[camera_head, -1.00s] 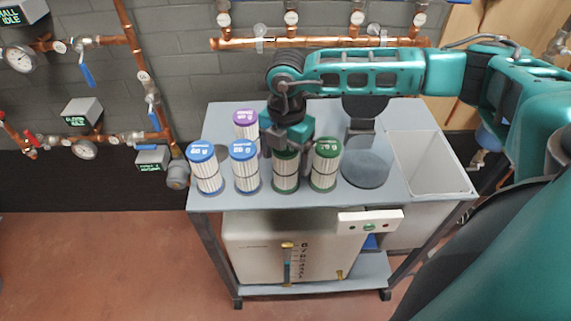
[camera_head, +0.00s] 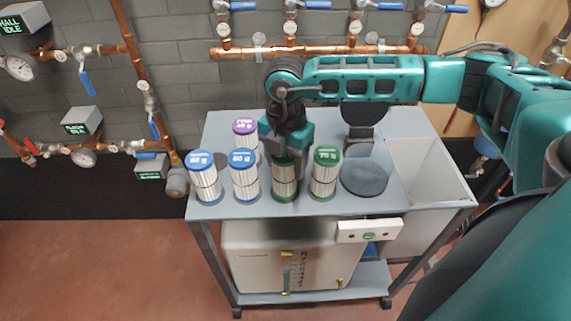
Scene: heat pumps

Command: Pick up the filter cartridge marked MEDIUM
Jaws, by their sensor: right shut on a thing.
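Several white pleated filter cartridges stand upright on the cart top, with coloured caps. Two have blue caps, a left one (camera_head: 206,180) and a right one (camera_head: 244,178). A purple-capped cartridge (camera_head: 245,129) stands behind them. Two have green caps: a left one (camera_head: 285,181) and a right one (camera_head: 325,175). The cap lettering is too small to read surely, so I cannot tell which is marked MEDIUM. My right gripper (camera_head: 287,155) comes down from above and is shut on the left green-capped cartridge, hiding most of its cap. The cartridge appears still on the cart top. My left gripper is out of view.
The grey cart top (camera_head: 290,207) has a round dark plate (camera_head: 365,177) right of the cartridges and a white bin (camera_head: 432,172) at its right end. A white unit (camera_head: 290,255) sits on the lower shelf. Copper pipes (camera_head: 320,51) run along the wall behind.

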